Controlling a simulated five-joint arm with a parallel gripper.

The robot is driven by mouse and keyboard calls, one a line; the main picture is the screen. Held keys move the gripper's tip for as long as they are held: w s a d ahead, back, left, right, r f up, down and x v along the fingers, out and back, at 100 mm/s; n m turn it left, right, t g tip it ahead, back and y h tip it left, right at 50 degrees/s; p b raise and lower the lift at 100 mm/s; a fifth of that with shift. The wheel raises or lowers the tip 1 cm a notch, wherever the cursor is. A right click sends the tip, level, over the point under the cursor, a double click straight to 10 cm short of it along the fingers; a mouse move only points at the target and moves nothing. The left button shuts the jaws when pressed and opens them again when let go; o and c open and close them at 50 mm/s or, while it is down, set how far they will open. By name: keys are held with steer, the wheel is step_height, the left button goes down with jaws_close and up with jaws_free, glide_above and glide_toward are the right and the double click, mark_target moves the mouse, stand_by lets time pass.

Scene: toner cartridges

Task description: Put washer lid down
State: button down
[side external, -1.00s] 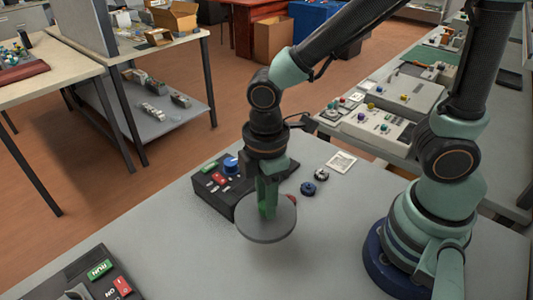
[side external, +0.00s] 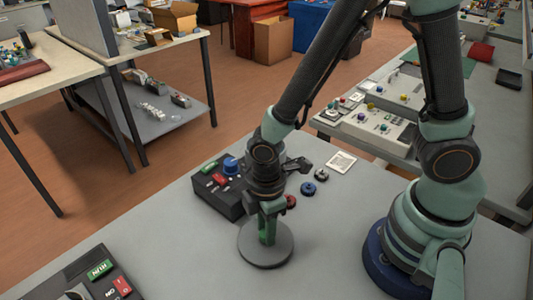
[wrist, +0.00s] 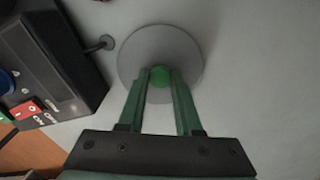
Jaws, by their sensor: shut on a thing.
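The washer lid (side external: 266,254) is a flat grey disc with a green knob in its middle. In the side view it is low, at the grey table top, and looks level; I cannot tell for sure whether it touches. My gripper (side external: 267,232) points down over the disc and is shut on its knob. In the wrist view the lid (wrist: 185,45) is a round grey plate, and the green fingers of my gripper (wrist: 160,78) close on the green knob (wrist: 160,75).
A dark control box (side external: 212,205) with green, red and blue controls stands behind the lid to the left. Small round knobs (side external: 308,188) and a white square card (side external: 341,162) lie farther back. Another control box (side external: 95,280) is at the front left.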

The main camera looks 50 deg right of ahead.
steer(key=shift+f, duration=0.15)
steer(key=c, duration=0.6)
jaws_free()
step_height(320, 180, up, 12)
steer(key=w+d+r+m+t, duration=0.1)
steer(key=d+r+m+t, duration=0.1)
steer(key=d+r+m, duration=0.3)
steer(key=w+d+r+m+t, duration=0.2)
steer(key=d+r+m+t, duration=0.1)
steer(key=d+r+m, duration=0.3)
steer(key=d+m, duration=0.2)
steer(key=d, duration=0.2)
steer(key=shift+w+t, duration=0.25)
steer(key=shift+t, duration=0.05)
